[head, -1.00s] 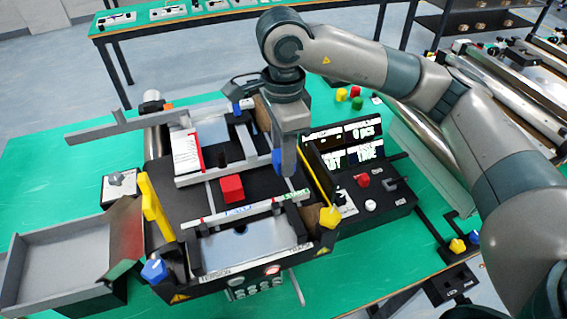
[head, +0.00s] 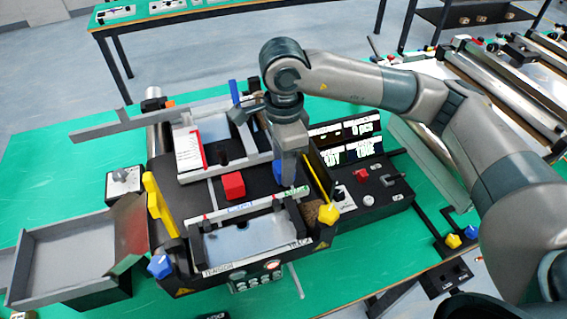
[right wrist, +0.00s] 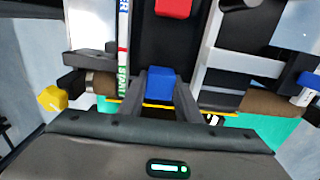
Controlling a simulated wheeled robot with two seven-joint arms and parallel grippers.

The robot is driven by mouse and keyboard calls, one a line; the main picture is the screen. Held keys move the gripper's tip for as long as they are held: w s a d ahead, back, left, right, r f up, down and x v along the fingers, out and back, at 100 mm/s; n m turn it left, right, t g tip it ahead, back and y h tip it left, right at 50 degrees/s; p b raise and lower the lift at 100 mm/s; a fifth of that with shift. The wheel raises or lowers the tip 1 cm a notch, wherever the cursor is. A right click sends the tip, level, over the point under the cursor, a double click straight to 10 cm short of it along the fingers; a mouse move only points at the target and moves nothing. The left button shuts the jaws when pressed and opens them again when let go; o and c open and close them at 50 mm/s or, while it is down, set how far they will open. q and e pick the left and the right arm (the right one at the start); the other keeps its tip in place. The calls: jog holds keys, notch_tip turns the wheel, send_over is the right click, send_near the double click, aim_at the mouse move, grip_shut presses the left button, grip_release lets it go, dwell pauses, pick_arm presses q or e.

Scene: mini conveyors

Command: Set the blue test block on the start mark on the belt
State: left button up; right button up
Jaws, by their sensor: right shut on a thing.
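The blue test block (head: 277,171) is held between the fingers of my right gripper (head: 284,176), above the right end of the black belt (head: 257,182). In the right wrist view the block (right wrist: 159,84) sits between the two fingers (right wrist: 160,98). The green START label (head: 294,191) is on the white strip along the belt's near side. In the right wrist view the label (right wrist: 123,76) lies just left of the block. The fingers hide part of the belt there, and I cannot tell whether the block touches it. My left gripper is not in view.
A red block (head: 233,186) lies on the belt, left of my right gripper. Yellow bars stand at the left (head: 158,205) and right (head: 319,190) of the conveyor. A control panel (head: 368,183) is to the right, and a grey tray (head: 62,255) at the left.

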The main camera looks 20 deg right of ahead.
jog(key=shift+f, duration=0.15)
jog(key=o, duration=1.1)
jog(key=shift+c, duration=0.2)
jog(key=shift+r, duration=0.4)
notch_tip(320, 180, up, 12)
jog(key=b, duration=0.5)
jog(key=shift+f, duration=0.2)
